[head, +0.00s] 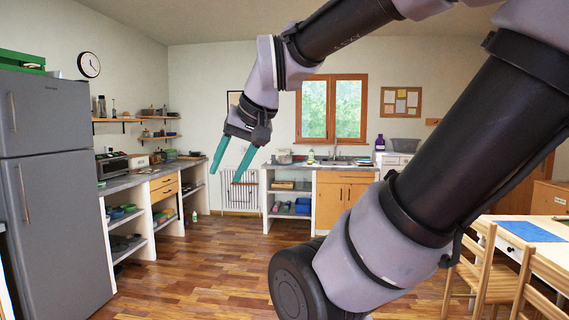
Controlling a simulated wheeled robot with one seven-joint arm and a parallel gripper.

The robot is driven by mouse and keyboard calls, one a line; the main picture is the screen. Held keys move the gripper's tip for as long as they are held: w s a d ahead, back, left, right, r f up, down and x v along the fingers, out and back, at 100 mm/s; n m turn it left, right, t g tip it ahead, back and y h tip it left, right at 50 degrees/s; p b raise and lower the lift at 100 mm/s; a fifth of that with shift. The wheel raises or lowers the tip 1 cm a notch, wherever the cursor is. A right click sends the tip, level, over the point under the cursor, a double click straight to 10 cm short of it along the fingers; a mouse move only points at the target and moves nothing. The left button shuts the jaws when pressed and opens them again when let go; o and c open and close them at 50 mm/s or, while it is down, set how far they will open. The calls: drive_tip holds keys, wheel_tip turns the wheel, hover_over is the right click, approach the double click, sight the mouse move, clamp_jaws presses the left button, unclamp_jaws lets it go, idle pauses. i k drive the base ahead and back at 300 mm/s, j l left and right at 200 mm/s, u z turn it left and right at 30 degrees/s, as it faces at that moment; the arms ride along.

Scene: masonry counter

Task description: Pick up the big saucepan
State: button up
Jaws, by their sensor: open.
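My gripper (225,176) hangs in mid-air left of the picture's middle. Its two teal fingers point down and are apart, with nothing between them. A small grey pot-like vessel (284,157) stands on the far counter, left of the sink; it may be a saucepan, but it is too small to tell. Dark pan-like shapes (120,244) sit on a low shelf under the left counter. I cannot tell which of these, if any, is the big saucepan. My gripper is well apart from all of them.
A grey fridge (50,190) stands at the left. The masonry counter (145,181) runs along the left wall beyond it. A table (543,251) with wooden chairs (480,265) is at the right. The wooden floor (215,265) in the middle is clear.

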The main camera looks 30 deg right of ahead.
sight(282, 159)
drive_tip(key=i+l+z, duration=0.8)
drive_tip(key=i+z, duration=0.35)
drive_tip(key=i, duration=0.2)
drive_tip(key=i+z, duration=0.2)
drive_tip(key=i, duration=3.85)
drive_tip(key=i+l+u, duration=0.15)
drive_tip(key=i+u, duration=0.3)
drive_tip(key=i, duration=0.2)
drive_tip(key=i+l+u, duration=0.4)
drive_tip(key=i, duration=0.25)
drive_tip(key=i+l+u, duration=0.85)
drive_tip(key=i+l, duration=0.15)
drive_tip(key=l, duration=0.3)
